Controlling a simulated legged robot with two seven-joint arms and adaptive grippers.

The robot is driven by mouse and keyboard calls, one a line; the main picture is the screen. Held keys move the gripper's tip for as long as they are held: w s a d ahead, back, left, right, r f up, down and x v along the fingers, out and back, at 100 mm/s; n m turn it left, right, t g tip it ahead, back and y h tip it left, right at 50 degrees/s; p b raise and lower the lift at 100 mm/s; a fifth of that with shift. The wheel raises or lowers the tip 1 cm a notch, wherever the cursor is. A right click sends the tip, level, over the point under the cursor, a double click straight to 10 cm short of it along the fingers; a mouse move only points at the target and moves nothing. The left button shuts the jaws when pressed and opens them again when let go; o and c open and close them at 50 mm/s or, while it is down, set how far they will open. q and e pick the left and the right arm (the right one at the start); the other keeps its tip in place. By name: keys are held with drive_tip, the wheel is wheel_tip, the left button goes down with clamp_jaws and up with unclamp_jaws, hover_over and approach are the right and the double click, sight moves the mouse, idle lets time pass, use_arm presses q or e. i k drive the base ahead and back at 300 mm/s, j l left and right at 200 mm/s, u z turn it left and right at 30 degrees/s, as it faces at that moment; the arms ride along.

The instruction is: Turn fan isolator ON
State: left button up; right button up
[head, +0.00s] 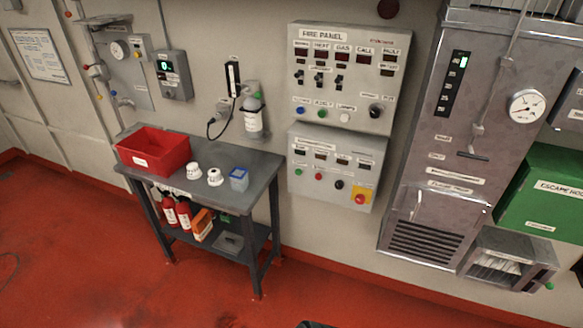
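No switch is readable as the fan isolator, because most small labels are blurred. The grey panel titled FIRE PANEL (345,110) is on the wall, with displays, toggle switches, coloured buttons and a black knob (375,111). A second grey control panel (310,192) hangs directly below it, with small displays, coloured buttons, a black knob (339,184) and a red mushroom button (360,199) on a yellow plate. Neither of my grippers is identifiable. Only a dark tip (316,324) shows at the bottom edge, and I cannot tell what it is.
A tall metal cabinet (425,200) and a green case (550,195) are at right. The red floor in front is clear.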

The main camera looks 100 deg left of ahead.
sight(360, 199)
drive_tip(key=u, duration=2.85)
